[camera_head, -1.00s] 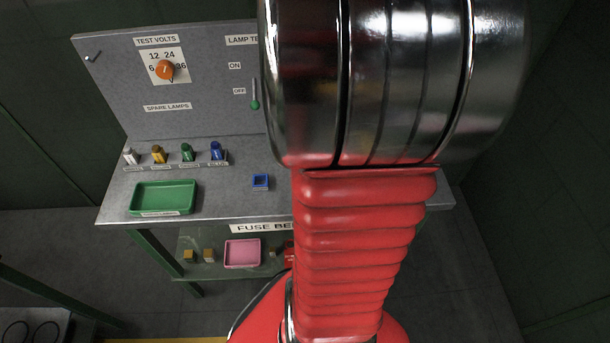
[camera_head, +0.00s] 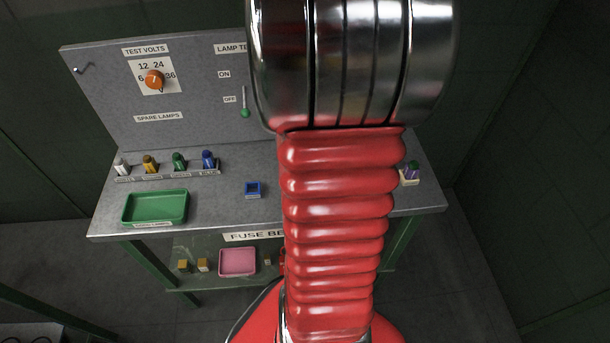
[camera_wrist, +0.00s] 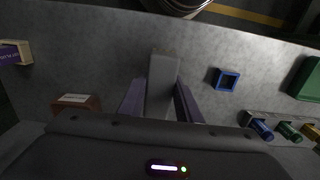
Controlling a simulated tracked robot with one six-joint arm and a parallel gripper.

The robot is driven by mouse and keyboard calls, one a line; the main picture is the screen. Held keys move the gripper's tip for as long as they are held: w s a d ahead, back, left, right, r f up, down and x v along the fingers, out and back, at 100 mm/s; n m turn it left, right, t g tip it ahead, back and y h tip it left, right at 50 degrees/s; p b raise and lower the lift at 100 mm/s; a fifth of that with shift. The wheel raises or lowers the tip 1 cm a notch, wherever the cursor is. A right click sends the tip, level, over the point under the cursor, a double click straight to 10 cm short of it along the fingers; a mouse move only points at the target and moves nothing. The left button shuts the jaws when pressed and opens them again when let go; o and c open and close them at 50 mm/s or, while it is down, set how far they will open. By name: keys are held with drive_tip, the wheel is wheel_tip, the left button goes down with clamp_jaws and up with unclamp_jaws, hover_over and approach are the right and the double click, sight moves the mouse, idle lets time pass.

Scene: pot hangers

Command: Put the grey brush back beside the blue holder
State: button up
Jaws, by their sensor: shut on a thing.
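The grey brush (camera_wrist: 163,72) shows in the wrist view as a plain grey block between the two fingers of my gripper (camera_wrist: 161,88). My gripper is shut on it, above the grey bench top. Whether the brush touches the bench I cannot tell. The blue holder (camera_wrist: 226,79) is a small square open frame on the bench, to the right of the brush and apart from it. It also shows in the head view (camera_head: 253,188), left of my arm. My gripper and the brush are hidden behind my arm in the head view.
A green tray (camera_head: 156,220) and a row of coloured lamps (camera_head: 179,161) stand left on the bench. In the wrist view, a brown block (camera_wrist: 77,102) and a purple item in a cream stand (camera_wrist: 15,53) are at left. Bare bench lies around the blue holder.

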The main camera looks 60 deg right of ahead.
drive_tip(key=shift+f, duration=0.1)
drive_tip(key=shift+f, duration=1.75)
drive_tip(key=o, duration=1.1)
drive_tip(key=shift+f, duration=0.1)
wheel_tip(320, 180, up, 12)
drive_tip(key=shift+r, duration=0.15)
drive_tip(key=shift+a, duration=0.1)
